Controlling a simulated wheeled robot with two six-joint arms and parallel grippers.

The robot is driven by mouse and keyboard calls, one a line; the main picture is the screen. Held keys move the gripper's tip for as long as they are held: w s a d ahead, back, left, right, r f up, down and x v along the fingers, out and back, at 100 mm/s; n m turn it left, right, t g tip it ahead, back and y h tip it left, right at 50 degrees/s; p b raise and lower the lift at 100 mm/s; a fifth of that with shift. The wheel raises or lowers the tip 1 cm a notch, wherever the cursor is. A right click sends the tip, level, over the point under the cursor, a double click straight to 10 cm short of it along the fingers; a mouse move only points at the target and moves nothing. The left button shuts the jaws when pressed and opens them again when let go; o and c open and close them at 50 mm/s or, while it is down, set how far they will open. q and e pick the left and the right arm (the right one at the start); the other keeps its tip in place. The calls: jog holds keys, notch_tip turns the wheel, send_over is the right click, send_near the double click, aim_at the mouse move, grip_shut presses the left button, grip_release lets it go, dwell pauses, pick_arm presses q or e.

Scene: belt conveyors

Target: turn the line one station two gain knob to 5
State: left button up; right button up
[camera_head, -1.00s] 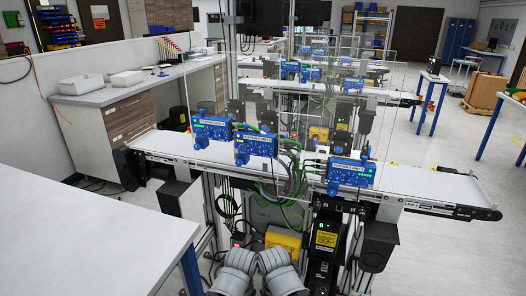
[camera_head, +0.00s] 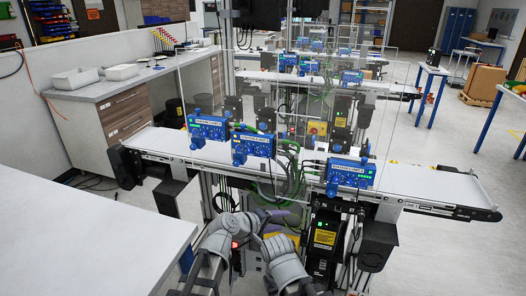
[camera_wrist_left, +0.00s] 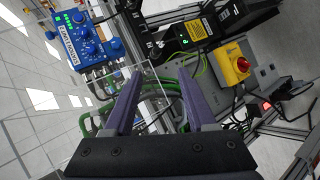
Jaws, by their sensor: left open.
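Three blue station boxes stand along the near conveyor in the head view: a left one (camera_head: 208,128), a middle one (camera_head: 253,145) and a right one (camera_head: 350,173). Their labels are too small to read surely; the middle one looks like station two, line one. Each has a display and small knobs; knob settings cannot be read. My left gripper (camera_head: 224,201) is below and in front of the middle box, apart from it. The left wrist view shows its two fingers (camera_wrist_left: 160,80) spread and empty, with a blue box (camera_wrist_left: 85,40) beyond them at upper left. My right gripper is out of sight.
The near conveyor belt (camera_head: 420,181) runs behind and beside the boxes. A clear panel, green cables and frame posts crowd that area. A yellow box with a red button (camera_wrist_left: 240,66) sits right of the fingers. A white table (camera_head: 85,230) is at left.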

pick_arm(q)
jog(key=w+a+r+n+t, duration=0.3)
jog(key=w+r+n+t, duration=0.2)
jog(key=w+r+n, duration=0.25)
jog(key=n+t+y, duration=0.3)
jog(key=n+t, duration=0.1)
jog(key=n, duration=0.4)
send_near(262, 154)
jog(key=shift+p+x, duration=0.4)
jog(key=shift+x, duration=3.8)
jog(key=shift+r, duration=0.1)
jog(key=shift+c, duration=0.3)
grip_shut()
